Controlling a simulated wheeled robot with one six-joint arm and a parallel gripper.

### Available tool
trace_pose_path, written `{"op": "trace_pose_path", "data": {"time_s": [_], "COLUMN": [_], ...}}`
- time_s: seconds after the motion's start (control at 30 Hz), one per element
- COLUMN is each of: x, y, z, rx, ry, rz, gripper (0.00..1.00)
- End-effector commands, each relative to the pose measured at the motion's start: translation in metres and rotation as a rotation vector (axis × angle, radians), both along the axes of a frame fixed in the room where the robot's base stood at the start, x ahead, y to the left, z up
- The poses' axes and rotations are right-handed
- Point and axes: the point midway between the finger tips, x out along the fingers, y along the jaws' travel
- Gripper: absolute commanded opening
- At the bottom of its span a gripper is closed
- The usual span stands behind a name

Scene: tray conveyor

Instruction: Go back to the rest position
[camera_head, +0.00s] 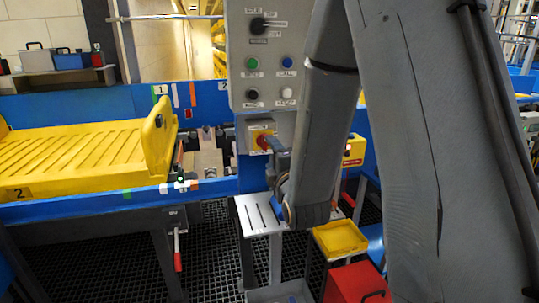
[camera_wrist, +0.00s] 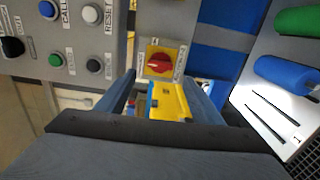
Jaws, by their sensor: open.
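My gripper (camera_wrist: 158,78) is open, its two fingers spread with nothing between them. A red rotary switch (camera_wrist: 159,63) on a yellow plate lies just beyond the fingertips in the wrist view. In the head view my gripper (camera_head: 275,147) is in front of that switch (camera_head: 262,140), below the grey control panel (camera_head: 262,75), and partly hides it. Whether the fingers touch the switch cannot be told. My arm stretches down from the upper right to the panel.
A yellow tray (camera_head: 70,158) sits on the blue conveyor at left. A small shelf (camera_head: 257,213) with slots stands below my gripper. A yellow bin (camera_head: 340,238) and a red box (camera_head: 356,284) are at lower right. Dark grating floor (camera_head: 90,262) is open at lower left.

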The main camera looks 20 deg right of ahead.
Motion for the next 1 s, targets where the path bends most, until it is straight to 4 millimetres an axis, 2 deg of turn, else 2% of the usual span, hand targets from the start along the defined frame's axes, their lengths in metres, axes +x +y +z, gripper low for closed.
{"op": "trace_pose_path", "data": {"time_s": [0.3,0.43,0.57,0.77,0.87,1.0], "x": [0.000,-0.004,-0.020,-0.067,-0.099,-0.152], "y": [0.000,-0.001,-0.001,-0.001,-0.001,-0.002], "z": [-0.006,-0.026,-0.057,-0.100,-0.115,-0.128], "rx": [0.040,0.177,0.383,0.688,0.827,0.996], "ry": [0.039,0.173,0.373,0.674,0.809,0.974], "rz": [-0.002,-0.016,-0.074,-0.254,-0.383,-0.609], "gripper": [0.61,0.61,0.61,0.61,0.61,0.61]}}
